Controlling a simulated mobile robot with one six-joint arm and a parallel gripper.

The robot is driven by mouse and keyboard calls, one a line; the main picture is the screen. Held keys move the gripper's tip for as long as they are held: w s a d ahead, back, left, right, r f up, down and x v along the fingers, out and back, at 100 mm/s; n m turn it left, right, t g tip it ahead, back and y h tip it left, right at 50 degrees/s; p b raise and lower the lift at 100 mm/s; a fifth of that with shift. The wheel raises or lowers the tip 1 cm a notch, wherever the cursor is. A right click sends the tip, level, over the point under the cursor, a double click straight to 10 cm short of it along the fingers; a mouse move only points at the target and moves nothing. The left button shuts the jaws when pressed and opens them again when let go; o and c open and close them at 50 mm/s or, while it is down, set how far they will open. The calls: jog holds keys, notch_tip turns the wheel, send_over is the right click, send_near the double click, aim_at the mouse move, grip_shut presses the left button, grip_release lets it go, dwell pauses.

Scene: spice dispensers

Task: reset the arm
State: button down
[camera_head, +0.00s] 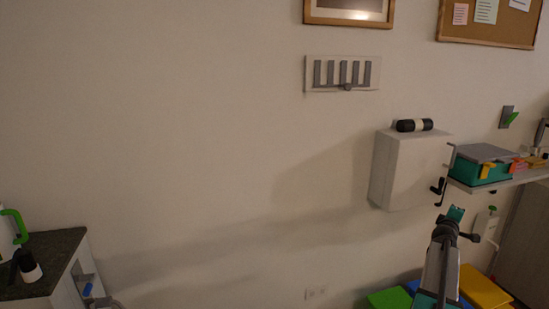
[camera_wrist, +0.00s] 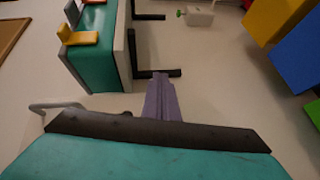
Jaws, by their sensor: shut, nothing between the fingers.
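My gripper (camera_wrist: 161,78) is in the lower middle of the wrist view, its grey fingers together with nothing between them. The teal and black body behind it fills the bottom of that view. In the head view my arm (camera_head: 438,268) rises from the bottom edge at right of centre, in front of the wall. Its teal end (camera_head: 455,213) is small there, and its fingers cannot be made out. In the wrist view the fingertips appear close to a black bracket below the shelf, but I cannot tell whether they touch.
A teal box (camera_head: 481,171) stands on a wall shelf (camera_head: 500,184) at right; it also shows in the wrist view (camera_wrist: 92,45). A white wall box (camera_head: 405,172) is left of it. Yellow (camera_head: 483,290) and green (camera_head: 390,299) bins are below. A counter (camera_head: 50,251) is far left.

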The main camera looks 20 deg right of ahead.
jog(key=w+a+f+m+y, duration=0.1)
jog(key=w+a+f+y, duration=0.35)
jog(key=a+f, duration=0.75)
jog(key=w+a+f+m+g+y, duration=0.2)
jog(key=a+f+g+y, duration=0.25)
jog(key=a+f, duration=2.45)
jog(key=s+a+f+g+y, duration=0.1)
jog(key=s+a+f, duration=0.2)
jog(key=a, duration=0.5)
jog(key=s+a+f+y, duration=0.2)
jog(key=s+a+f, duration=0.1)
jog(key=a, duration=0.4)
jog(key=s+a+f+g+y, duration=0.1)
jog(key=s+a+f+g, duration=0.2)
jog(key=s+a, duration=0.9)
jog(key=s+a+f+g+y, duration=0.1)
jog(key=s+a+f+g, duration=0.2)
jog(key=s+a, duration=1)
jog(key=shift+s+f+m+g+y, duration=0.3)
jog(key=shift+s+f+m+g, duration=0.1)
jog(key=shift+s+g, duration=0.2)
jog(key=shift+d, duration=0.15)
